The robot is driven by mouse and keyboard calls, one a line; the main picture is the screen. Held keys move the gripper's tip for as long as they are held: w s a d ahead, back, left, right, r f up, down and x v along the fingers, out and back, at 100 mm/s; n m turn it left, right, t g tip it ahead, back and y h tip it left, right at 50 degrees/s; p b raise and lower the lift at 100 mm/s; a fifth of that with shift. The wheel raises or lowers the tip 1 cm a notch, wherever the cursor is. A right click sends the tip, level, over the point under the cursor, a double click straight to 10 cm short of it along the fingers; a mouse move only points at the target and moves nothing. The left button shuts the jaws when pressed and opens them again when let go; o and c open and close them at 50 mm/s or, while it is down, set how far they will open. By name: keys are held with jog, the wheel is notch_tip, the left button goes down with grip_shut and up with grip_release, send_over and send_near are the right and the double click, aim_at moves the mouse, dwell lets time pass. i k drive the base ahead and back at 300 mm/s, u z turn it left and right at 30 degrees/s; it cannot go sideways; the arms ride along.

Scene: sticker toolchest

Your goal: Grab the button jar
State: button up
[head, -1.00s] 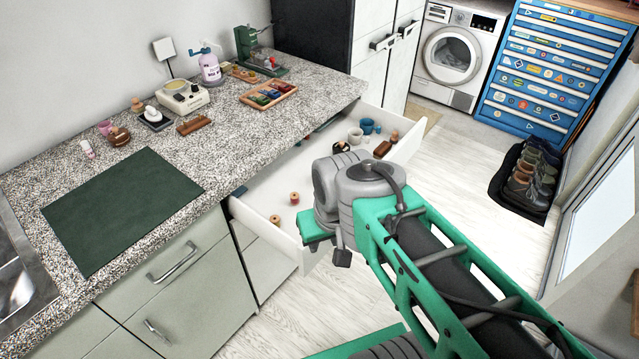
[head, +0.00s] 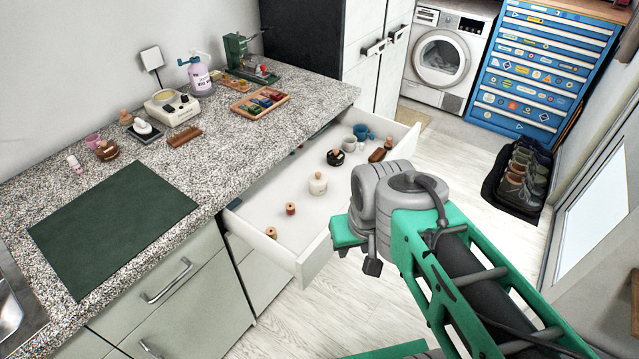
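An open white drawer (head: 285,246) holds several small things. A dark round pot with a light top (head: 335,158) sits further back in the drawer. A brown round jar (head: 107,151) stands on the counter; its contents are not visible. My arm's grey and green joint is right of the drawer's front, apart from the white jar. My gripper's fingers are not visible.
Two thread spools (head: 290,208) (head: 271,233) lie in the near drawer. Cups (head: 361,132) and a brown item (head: 377,155) sit at its far end. A green mat (head: 112,225), a scale (head: 172,106) and a tray (head: 260,103) are on the counter.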

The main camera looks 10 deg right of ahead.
aim_at(317, 192)
jog(key=u, duration=1.6)
jog(key=i, duration=0.55)
jog(key=u, duration=0.15)
